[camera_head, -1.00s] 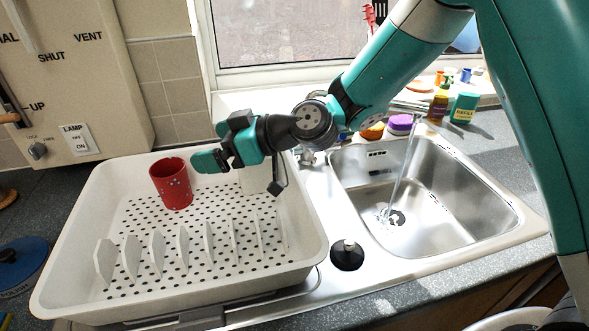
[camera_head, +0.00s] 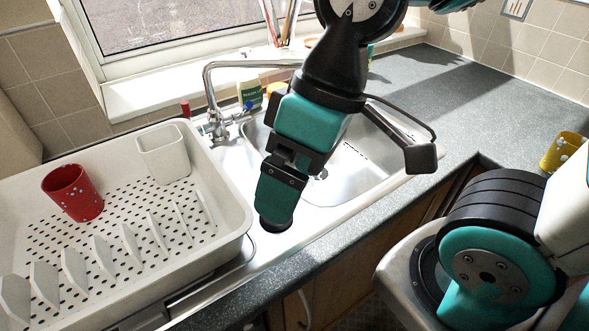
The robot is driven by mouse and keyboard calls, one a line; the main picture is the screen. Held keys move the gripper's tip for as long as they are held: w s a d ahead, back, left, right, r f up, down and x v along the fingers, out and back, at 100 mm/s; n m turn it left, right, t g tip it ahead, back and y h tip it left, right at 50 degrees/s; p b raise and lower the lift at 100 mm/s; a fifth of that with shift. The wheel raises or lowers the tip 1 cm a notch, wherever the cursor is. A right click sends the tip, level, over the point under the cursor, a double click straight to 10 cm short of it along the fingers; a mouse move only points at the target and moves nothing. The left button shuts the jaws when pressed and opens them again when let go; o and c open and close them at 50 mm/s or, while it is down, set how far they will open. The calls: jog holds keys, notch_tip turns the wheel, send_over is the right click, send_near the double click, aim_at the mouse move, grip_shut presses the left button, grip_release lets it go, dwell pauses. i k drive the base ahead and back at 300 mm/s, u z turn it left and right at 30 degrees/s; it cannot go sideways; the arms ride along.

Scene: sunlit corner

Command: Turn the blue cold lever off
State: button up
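The chrome tap (camera_head: 214,122) stands behind the sink (camera_head: 345,180), at its left back corner. Its spout (camera_head: 235,66) arches to the right, and its end is hidden behind my arm. The blue cold lever (camera_head: 248,106) is on the right side of the tap. A red lever (camera_head: 185,108) is on its left. My gripper (camera_head: 275,205) points down in front of the sink's left part, nearer to the camera than the lever and apart from it in the picture. I see its fingers edge-on, so their opening is unclear. Any running water is hidden.
A white drying rack (camera_head: 235,190) fills the left, holding a red cup (camera_head: 72,193) and a white container (camera_head: 163,153). A green-and-white bottle (camera_head: 250,92) stands behind the spout. The grey worktop (camera_head: 440,95) to the right is mostly clear; a yellow cup (camera_head: 563,150) stands at the far right.

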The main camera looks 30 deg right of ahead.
aim_at(242, 115)
jog(key=k, duration=0.5)
jog(key=z, duration=1.7)
jog(key=k, duration=1)
jog(key=u, duration=1.2)
jog(key=i, duration=0.5)
